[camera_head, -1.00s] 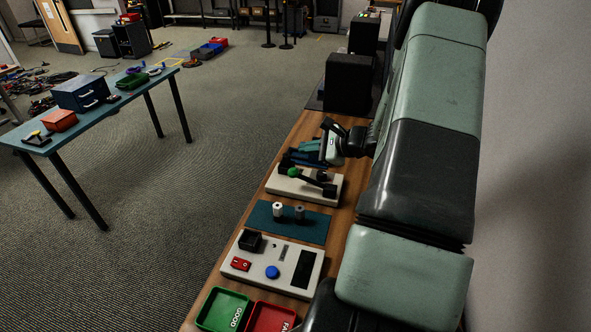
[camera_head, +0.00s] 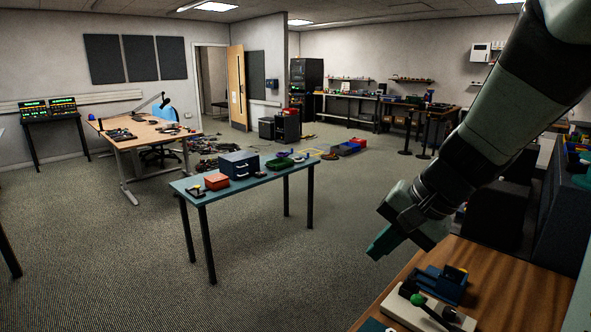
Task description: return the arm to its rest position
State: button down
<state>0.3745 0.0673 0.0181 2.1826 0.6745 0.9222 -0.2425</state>
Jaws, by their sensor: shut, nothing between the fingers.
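My arm reaches down from the upper right of the head view. My gripper (camera_head: 380,246) hangs at its end, with teal fingers pointing down and left. It is shut and I see nothing held in it. It is in the air, apart from the wooden bench (camera_head: 515,275), and shows to the left of the bench's far part. On the bench below it are a blue device (camera_head: 440,286) and a pale plate (camera_head: 407,312) with a green-knobbed lever (camera_head: 418,300). The near part of the bench is cut off by the frame.
A teal table (camera_head: 265,180) with a blue toolbox (camera_head: 239,165), a red box (camera_head: 217,182) and a green tray (camera_head: 279,163) stands at centre. A dark box (camera_head: 495,210) stands behind the bench. Carpet lies open between table and bench.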

jog(key=s+a+r+n+t+h, duration=0.1)
jog(key=s+r+n+h, duration=0.1)
jog(key=s, duration=0.6)
jog(key=s+a+r+n+t+h, duration=0.1)
jog(key=s+a+r+n+h, duration=0.1)
jog(key=s+r, duration=0.4)
jog(key=s+n+h, duration=0.1)
jog(key=s+n, duration=0.1)
jog(key=shift+s+a+n+t, duration=0.15)
jog(key=shift+s+n+t, duration=0.15)
jog(key=shift+w+r, duration=0.1)
jog(key=shift+r, duration=0.05)
